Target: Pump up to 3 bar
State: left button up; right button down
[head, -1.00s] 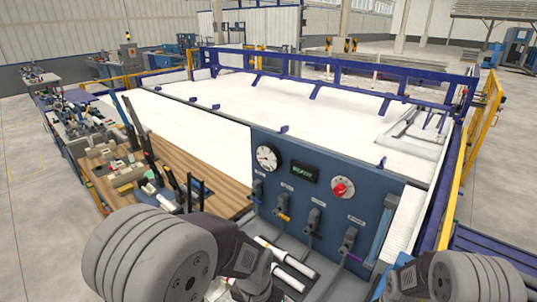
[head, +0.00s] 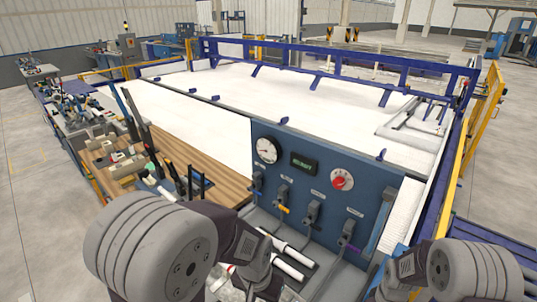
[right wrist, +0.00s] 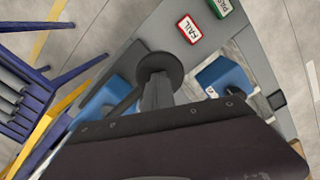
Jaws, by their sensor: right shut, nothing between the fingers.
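The blue control panel (head: 300,222) stands at the near edge of the bench in the head view. It carries a round white gauge (head: 267,149), a small display (head: 303,163) with unreadable green text, and a red knob (head: 342,180). The gauge needle is too small to read. Several grey valve levers (head: 312,211) sit below. My left arm reaches in at the bottom left, its gripper out of view. My right gripper (right wrist: 157,92) shows in the right wrist view, shut and empty, near a dark round disc (right wrist: 158,65). I cannot tell whether they touch.
White pipes (head: 285,262) lie below the panel. A wooden board (head: 180,160) with tools is to the left. In the right wrist view, a red FAIL sign (right wrist: 188,28) and a blue block (right wrist: 225,77) lie beyond the gripper. A yellow rail (head: 478,130) borders the right.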

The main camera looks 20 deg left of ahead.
jog(key=f+b, duration=0.1)
jog(key=f, duration=0.1)
jog(key=f+b, duration=0.1)
jog(key=f, duration=0.1)
jog(key=f+b, duration=0.1)
jog(key=b, duration=0.1)
jog(key=shift+w+f, duration=0.25)
jog(key=shift+f, duration=0.15)
jog(key=r+p, duration=0.2)
jog(key=r, duration=0.1)
jog(key=r+p, duration=0.6)
jog(key=shift+s+r, duration=0.25)
jog(key=shift+s, duration=0.15)
jog(key=shift+w+f+b, duration=0.2)
jog(key=shift+f+b, duration=1.9)
jog(key=shift+f, duration=0.6)
jog(key=shift+f+b, duration=1.2)
jog(key=shift+f, duration=0.45)
jog(key=r+p, duration=0.2)
jog(key=r, duration=0.1)
jog(key=r+p, duration=0.2)
jog(key=r, duration=0.1)
jog(key=r+p, duration=0.2)
jog(key=p, duration=0.1)
jog(key=shift+s+a+r, duration=0.1)
jog(key=shift+s+r, duration=0.3)
jog(key=shift+f, duration=0.15)
